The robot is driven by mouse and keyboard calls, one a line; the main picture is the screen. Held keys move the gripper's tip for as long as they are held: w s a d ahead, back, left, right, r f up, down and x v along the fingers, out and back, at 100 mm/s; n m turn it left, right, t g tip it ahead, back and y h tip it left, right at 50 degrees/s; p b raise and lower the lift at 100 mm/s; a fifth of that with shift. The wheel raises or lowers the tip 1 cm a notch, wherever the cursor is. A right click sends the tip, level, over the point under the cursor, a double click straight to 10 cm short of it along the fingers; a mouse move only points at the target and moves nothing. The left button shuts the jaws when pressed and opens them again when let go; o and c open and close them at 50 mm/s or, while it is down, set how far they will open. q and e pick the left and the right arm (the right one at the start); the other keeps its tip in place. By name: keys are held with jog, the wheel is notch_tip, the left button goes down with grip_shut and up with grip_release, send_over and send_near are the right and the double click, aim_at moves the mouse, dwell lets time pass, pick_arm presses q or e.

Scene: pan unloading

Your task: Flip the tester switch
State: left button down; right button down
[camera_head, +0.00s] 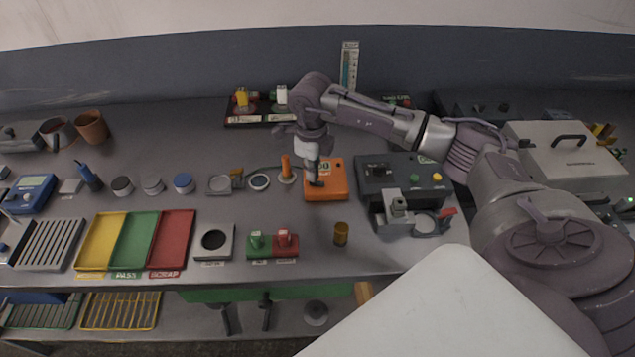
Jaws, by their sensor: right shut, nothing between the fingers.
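An orange box (338,184) stands on the workbench near its middle, with a dark switch or lever on its top and a round white marking behind it. I take it for the tester, though its label is too small to read. My right gripper (315,184) is shut and empty, pointing down at the left part of the orange box's top. Its fingertips are at or just above the dark switch. I cannot tell whether they touch it, and they partly hide it. My left gripper is not in view.
A dark grey machine (373,172) with coloured buttons stands right of the orange box. An orange-topped post (286,168) is close on the left. A brass cylinder (341,234) stands in front. Yellow, green and red trays (172,240) lie at the left.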

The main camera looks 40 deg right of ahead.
jog(key=shift+s+f+b, duration=0.1)
jog(key=shift+f+b, duration=0.6)
jog(key=shift+f, duration=0.2)
dwell(0.4)
jog(key=shift+r+p, duration=0.65)
jog(key=shift+r, duration=0.25)
jog(key=shift+r+p, duration=1.5)
jog(key=shift+r, duration=1.15)
